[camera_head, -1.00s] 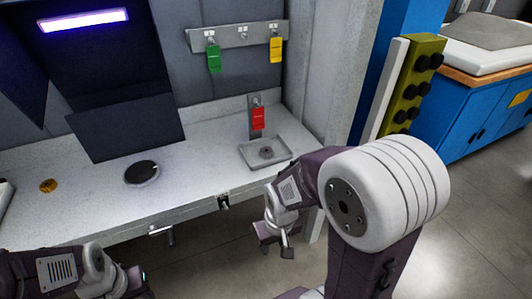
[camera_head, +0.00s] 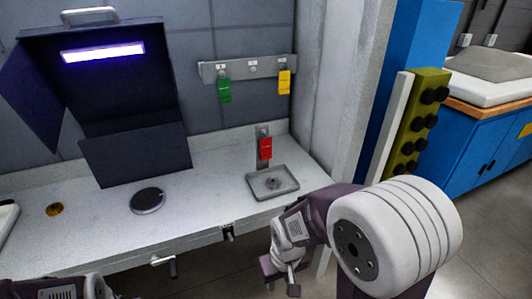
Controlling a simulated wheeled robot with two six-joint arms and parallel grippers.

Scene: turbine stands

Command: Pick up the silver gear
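A small dark grey, gear-like part (camera_head: 273,183) lies in a shallow grey tray (camera_head: 290,187) at the right of the workbench. It is the likeliest silver gear, but it is too small to be sure. My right gripper (camera_head: 281,273) is in front of the bench's front edge, nearer to me than the tray and apart from it. Its fingers are spread, with nothing seen between them. My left arm shows only in part at the bottom left, and its fingers are cut off by the picture's edge.
A round dark disc with a silver rim (camera_head: 148,201) and a small brass-coloured gear (camera_head: 54,209) lie on the bench (camera_head: 205,195). A dark hooded box with a lit lamp (camera_head: 103,52) stands behind. A red tag (camera_head: 265,149) hangs behind the tray. A wall post stands right.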

